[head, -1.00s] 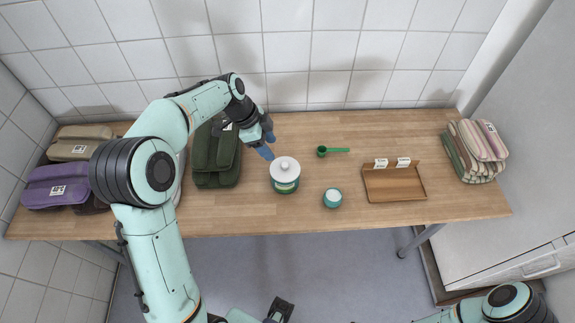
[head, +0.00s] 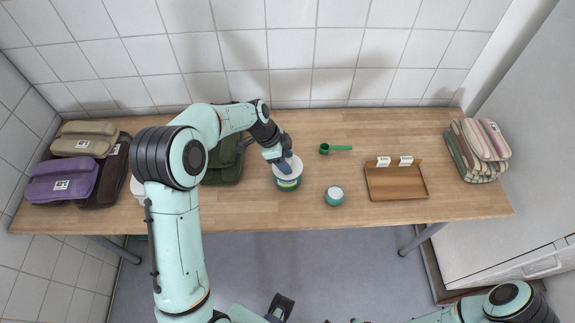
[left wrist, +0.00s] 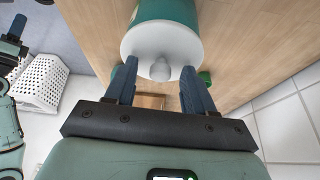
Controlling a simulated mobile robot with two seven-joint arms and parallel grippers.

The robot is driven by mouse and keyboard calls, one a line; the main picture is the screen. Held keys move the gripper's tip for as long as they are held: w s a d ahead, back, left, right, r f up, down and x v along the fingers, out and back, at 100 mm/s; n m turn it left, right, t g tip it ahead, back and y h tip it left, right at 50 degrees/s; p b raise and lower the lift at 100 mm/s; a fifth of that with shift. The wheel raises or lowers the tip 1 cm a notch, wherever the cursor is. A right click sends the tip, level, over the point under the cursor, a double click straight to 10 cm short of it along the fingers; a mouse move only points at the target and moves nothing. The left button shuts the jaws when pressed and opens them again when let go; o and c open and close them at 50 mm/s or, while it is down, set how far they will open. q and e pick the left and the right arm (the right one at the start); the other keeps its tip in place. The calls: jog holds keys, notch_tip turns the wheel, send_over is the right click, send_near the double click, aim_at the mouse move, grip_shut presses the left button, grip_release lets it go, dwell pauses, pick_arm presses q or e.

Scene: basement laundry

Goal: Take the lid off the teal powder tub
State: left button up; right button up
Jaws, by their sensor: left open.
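The teal powder tub (head: 288,184) stands upright on the wooden table, with its white lid (head: 295,167) on top. In the left wrist view the tub (left wrist: 168,10) shows at the top, with the round white lid (left wrist: 150,42) and its knob (left wrist: 161,73) facing me. My left gripper (head: 284,166) is at the lid from the upper left and hides part of it. In the left wrist view the open gripper (left wrist: 157,70) has one finger on each side of the knob, with gaps visible. My right gripper is not clearly seen.
A small teal jar (head: 334,197) stands right of the tub, and a green scoop (head: 335,149) lies behind it. A wooden tray (head: 397,184) and folded striped cloths (head: 478,150) are farther right. Purple (head: 62,181) and dark green (head: 222,164) bundles lie left.

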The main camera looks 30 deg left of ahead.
pick_arm(q)
grip_shut()
